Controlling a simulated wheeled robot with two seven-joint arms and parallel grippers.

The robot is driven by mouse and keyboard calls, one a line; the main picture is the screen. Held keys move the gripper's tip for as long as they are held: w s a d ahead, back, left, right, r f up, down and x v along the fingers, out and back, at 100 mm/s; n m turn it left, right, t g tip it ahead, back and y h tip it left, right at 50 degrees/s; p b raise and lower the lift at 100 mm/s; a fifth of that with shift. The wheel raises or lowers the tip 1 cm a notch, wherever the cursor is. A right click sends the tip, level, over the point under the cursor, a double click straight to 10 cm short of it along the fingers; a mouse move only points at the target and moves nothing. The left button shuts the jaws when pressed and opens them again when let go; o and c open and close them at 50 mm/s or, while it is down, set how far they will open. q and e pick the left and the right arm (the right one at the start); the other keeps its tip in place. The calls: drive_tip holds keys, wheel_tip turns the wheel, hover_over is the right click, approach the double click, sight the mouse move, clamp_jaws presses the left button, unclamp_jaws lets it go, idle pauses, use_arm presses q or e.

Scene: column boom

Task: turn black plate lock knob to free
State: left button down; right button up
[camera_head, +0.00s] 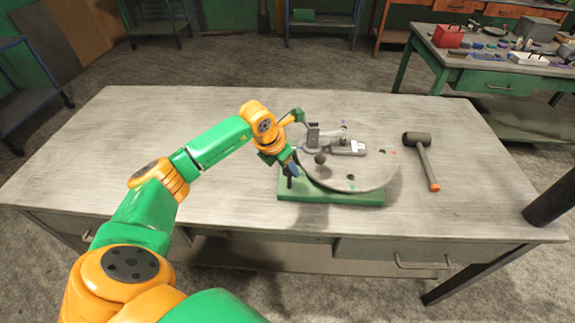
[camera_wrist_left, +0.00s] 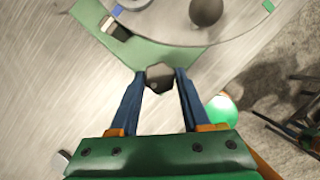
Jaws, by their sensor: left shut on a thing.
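The black plate lock knob (camera_wrist_left: 160,77) sits between the blue fingertips of my left gripper (camera_wrist_left: 161,84) in the left wrist view, at the edge of the green base. The gripper is shut on it. In the head view my left gripper (camera_head: 291,167) reaches down at the left front corner of the green base (camera_head: 330,198), with a dark upright part of the knob (camera_head: 289,183) below the fingers. The round grey plate (camera_head: 370,177) lies on the base, just right of the gripper. The fingers partly hide the knob. My right gripper is not in view.
A dark ball (camera_head: 320,158) and a grey bracket (camera_head: 313,135) are on the plate. A mallet (camera_head: 423,160) lies to the right on the workbench (camera_head: 120,130). The bench's left and back areas are clear. A cluttered second table (camera_head: 480,60) stands behind right.

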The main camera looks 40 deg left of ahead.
use_arm(q)
drive_tip(key=n+y, duration=0.1)
drive_tip(key=n, duration=0.1)
drive_tip(key=n+b, duration=0.1)
drive_tip(key=n, duration=0.1)
drive_tip(key=shift+d+n+y, duration=0.15)
drive_tip(key=shift+n+y, duration=0.25)
drive_tip(key=n+b, duration=0.1)
drive_tip(key=n, duration=0.1)
drive_tip(key=n+y+b, duration=0.1)
drive_tip(key=n, duration=0.1)
drive_tip(key=shift+w+d+f+g+y, duration=0.1)
drive_tip(key=shift+w+g+y, duration=0.05)
drive_tip(key=shift+g+y, duration=0.2)
drive_tip(key=n+b, duration=0.1)
drive_tip(key=n, duration=0.1)
drive_tip(key=n+g+y, duration=0.1)
drive_tip(key=n, duration=0.2)
drive_tip(key=shift+d+g+b, duration=0.1)
drive_tip(key=shift+g+b, duration=0.15)
drive_tip(key=shift+b, duration=0.15)
drive_tip(key=shift+w+n+g+y+b, duration=0.1)
drive_tip(key=shift+n+g+y+b, duration=0.35)
drive_tip(key=shift+n, duration=1.35)
drive_tip(key=shift+g, duration=0.25)
drive_tip(key=shift+c, duration=1.8)
unclamp_jaws()
